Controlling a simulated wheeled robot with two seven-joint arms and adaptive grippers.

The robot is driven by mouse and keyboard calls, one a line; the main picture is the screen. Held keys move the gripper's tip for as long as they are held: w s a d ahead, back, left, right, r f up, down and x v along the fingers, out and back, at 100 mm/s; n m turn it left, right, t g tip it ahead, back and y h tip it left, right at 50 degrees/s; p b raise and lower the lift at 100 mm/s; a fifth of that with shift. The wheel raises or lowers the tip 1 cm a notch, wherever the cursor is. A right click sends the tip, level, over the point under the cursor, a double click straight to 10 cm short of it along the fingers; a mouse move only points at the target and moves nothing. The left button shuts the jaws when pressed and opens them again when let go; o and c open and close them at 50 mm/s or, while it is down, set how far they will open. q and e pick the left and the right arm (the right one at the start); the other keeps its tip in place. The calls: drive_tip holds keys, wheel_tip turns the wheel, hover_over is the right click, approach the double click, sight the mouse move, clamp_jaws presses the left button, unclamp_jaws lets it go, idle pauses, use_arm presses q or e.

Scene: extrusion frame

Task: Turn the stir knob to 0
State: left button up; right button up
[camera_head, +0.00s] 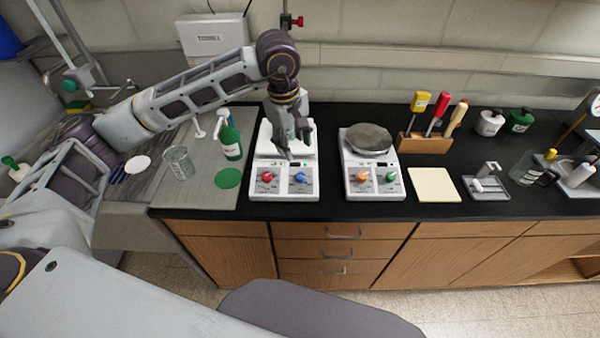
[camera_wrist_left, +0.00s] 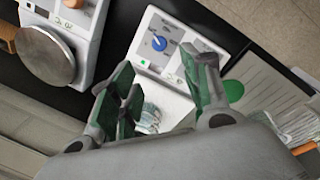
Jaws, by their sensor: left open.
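Two white plate units stand side by side on the black bench. The left unit (camera_head: 268,147) has a red knob (camera_head: 267,176) and a blue knob (camera_head: 300,177) on its front panel. The right unit (camera_head: 350,163) has an orange knob (camera_head: 362,176) and a green knob (camera_head: 391,177). I cannot read which knob is for stirring. My left gripper (camera_head: 292,143) hangs over the left unit, above and behind its knobs, open and empty. In the left wrist view the blue knob (camera_wrist_left: 159,43) shows beyond the open fingers; a finger seems to hide the red one. My right gripper is out of view.
A glass beaker (camera_wrist_left: 150,116) shows between the fingers, over the left unit's top. A dark round dish (camera_head: 368,138) sits on the right unit. A green bottle (camera_head: 231,143) and a beaker (camera_head: 179,162) stand to the left. The bench strip before the knobs is clear.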

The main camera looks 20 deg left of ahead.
sight(300, 174)
use_arm(q)
drive_tip(key=shift+f, duration=0.1)
drive_tip(key=shift+w+d+f+p, duration=0.25)
drive_tip(key=shift+f+p, duration=0.3)
drive_tip(key=shift+f, duration=1.7)
drive_tip(key=shift+w+d+f+p, duration=0.1)
drive_tip(key=shift+w+f+p, duration=0.35)
drive_tip(key=shift+f, duration=1.8)
drive_tip(key=shift+w+d+f+p, duration=0.2)
drive_tip(key=shift+f+p, duration=0.45)
drive_tip(key=shift+f, duration=1.6)
drive_tip(key=c, duration=1)
